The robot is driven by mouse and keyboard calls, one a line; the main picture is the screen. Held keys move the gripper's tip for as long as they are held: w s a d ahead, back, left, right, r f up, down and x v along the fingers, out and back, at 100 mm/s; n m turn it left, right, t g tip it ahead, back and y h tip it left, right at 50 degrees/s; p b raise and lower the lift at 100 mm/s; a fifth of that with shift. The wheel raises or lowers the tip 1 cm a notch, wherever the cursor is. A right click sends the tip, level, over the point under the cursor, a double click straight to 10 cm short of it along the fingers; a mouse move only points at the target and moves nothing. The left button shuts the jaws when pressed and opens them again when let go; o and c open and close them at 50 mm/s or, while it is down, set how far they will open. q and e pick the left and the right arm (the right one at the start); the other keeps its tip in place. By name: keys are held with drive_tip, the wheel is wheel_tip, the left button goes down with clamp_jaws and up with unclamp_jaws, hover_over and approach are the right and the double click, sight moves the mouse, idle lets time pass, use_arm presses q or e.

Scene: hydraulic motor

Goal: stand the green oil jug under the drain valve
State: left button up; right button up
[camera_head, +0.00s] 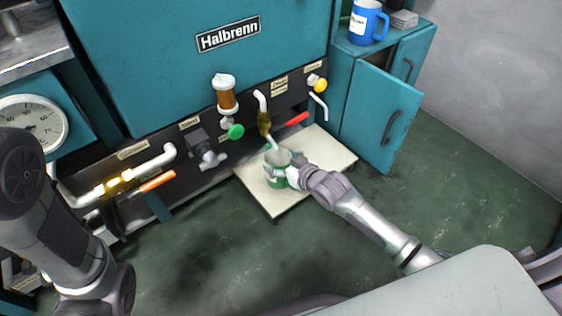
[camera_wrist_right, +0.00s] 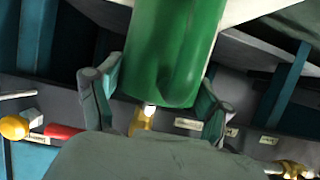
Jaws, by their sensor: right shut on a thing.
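The green oil jug (camera_head: 277,182), with a pale label and an open top, is upright at the white low platform. My right gripper (camera_wrist_right: 160,88) is shut on it, with one finger on each side in the wrist view, where the jug's green wall (camera_wrist_right: 178,45) fills the middle. A brass valve (camera_head: 264,123) with a red handle (camera_head: 291,119) and a pale spout is just above the jug's mouth in the head view. I cannot tell whether the jug's base touches the platform. My left arm shows at the left, but its gripper is out of view.
The white platform (camera_head: 247,185) lies on the floor before the teal Halbrenn machine (camera_head: 180,60). Other valves include a green knob (camera_head: 236,131) and an orange handle (camera_head: 157,182). A cabinet door (camera_head: 382,118) stands open at right; a blue jug (camera_head: 362,24) is above. Floor in front is clear.

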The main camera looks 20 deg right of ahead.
drive_tip(key=shift+f, duration=0.15)
drive_tip(key=o, duration=1.6)
